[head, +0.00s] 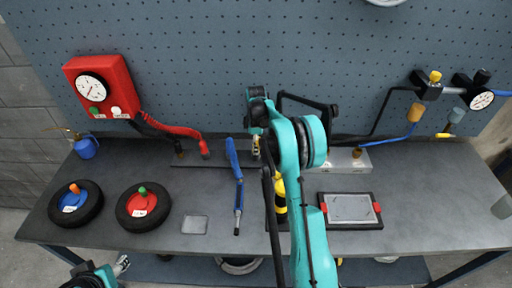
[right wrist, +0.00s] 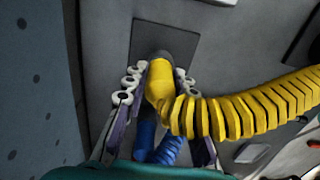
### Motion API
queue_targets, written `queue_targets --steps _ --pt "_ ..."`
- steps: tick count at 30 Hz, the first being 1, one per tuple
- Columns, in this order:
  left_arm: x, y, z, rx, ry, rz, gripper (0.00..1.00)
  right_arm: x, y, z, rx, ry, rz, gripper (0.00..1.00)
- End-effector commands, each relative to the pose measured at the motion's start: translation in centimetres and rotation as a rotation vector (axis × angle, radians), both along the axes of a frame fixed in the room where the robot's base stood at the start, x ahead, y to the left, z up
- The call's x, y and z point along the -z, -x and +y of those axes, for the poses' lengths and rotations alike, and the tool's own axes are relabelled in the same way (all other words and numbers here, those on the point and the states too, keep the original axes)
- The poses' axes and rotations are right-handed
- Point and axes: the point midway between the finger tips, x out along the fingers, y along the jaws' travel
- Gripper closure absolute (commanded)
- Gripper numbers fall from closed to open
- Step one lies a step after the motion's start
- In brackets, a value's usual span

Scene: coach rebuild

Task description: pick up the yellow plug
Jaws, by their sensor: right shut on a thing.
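The yellow plug (right wrist: 158,78) shows in the right wrist view, with a dark end at its top and a ribbed yellow hose (right wrist: 240,116) running off to the right. My right gripper (right wrist: 160,84) has a finger on each side of the plug and is shut on it. The plug's end is over a dark grey plate; whether it touches cannot be told. In the head view my teal right arm hides most of this spot. Part of my left gripper (head: 121,264) shows at the lower left edge, too small to tell its state.
A blue hose (head: 235,170) lies left of my right arm and a red hose (head: 180,130) runs from the red gauge box (head: 103,115). Two black wheels (head: 95,205) lie at left. A framed tablet (head: 377,211) lies at right. The right bench end is mostly clear.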

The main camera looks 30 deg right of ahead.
Motion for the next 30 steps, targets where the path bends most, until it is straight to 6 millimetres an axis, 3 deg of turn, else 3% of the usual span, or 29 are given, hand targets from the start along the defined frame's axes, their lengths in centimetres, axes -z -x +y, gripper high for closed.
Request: queue_targets --steps 8,21,30 --pt "-1.0 0.0 0.0 0.000 0.000 0.000 0.50 -3.8 0.0 0.0 0.000 0.000 0.000 1.00" --pt "-2.4 0.0 0.0 0.000 0.000 0.000 0.50 -9.3 8.6 -3.1 0.002 0.000 0.000 1.00" --pt "-3.0 0.0 0.0 0.000 0.000 0.000 0.50 -11.2 10.9 -3.9 0.000 0.000 0.000 1.00"
